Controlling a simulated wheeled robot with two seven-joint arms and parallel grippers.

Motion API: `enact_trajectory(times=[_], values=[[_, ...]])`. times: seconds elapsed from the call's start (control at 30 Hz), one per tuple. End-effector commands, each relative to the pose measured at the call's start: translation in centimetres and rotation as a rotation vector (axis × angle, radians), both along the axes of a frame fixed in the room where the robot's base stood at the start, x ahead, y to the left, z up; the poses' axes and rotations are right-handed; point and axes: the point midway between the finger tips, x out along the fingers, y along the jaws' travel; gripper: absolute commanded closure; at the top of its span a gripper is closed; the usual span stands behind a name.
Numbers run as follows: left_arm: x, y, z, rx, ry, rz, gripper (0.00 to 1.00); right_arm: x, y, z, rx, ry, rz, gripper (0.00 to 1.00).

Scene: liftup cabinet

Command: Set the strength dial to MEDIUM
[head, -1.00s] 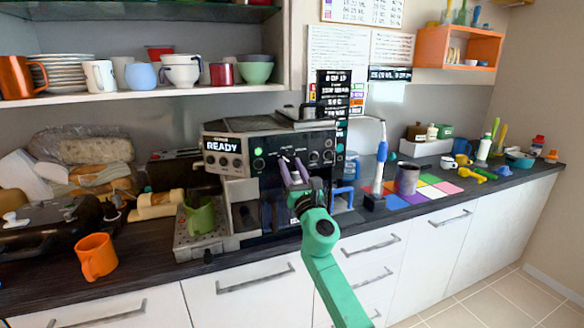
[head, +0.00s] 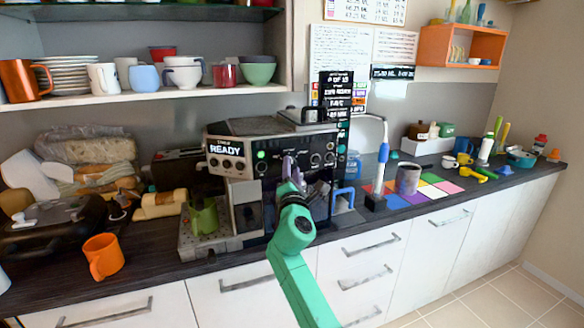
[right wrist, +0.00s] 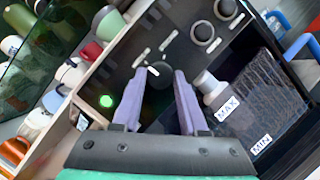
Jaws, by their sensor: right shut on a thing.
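The coffee machine (head: 270,150) stands on the counter with a lit READY display. Its front panel carries several round knobs. My right gripper (head: 290,160) reaches the panel from the front. In the right wrist view its two purple fingers (right wrist: 158,82) close around a dark dial (right wrist: 160,74), one on each side. The dial bears a white pointer mark slanting toward the upper left in that view. Short pale labels ring it, too small to read. In the head view the fingers largely hide this dial. My left gripper is not in view.
A green light (right wrist: 106,101) glows beside the held dial, and two more knobs (right wrist: 204,32) sit on the other side. A green cup (head: 204,217) is on the drip tray at left. An orange mug (head: 103,257) stands near the counter edge. A blue-handled tool (head: 382,160) stands to the right.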

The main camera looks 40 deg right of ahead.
Motion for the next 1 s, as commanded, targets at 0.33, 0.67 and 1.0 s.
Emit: enact_trajectory(times=[0.33, 0.67, 1.0], values=[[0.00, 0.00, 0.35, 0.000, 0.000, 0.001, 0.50, 0.04, 0.06, 0.00, 0.068, -0.023, 0.000, 1.00], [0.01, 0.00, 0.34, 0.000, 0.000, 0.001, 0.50, 0.04, 0.06, -0.03, 0.069, -0.023, 0.001, 1.00], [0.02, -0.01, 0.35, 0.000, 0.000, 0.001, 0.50, 0.02, 0.05, 0.01, 0.068, -0.023, 0.000, 0.28]])
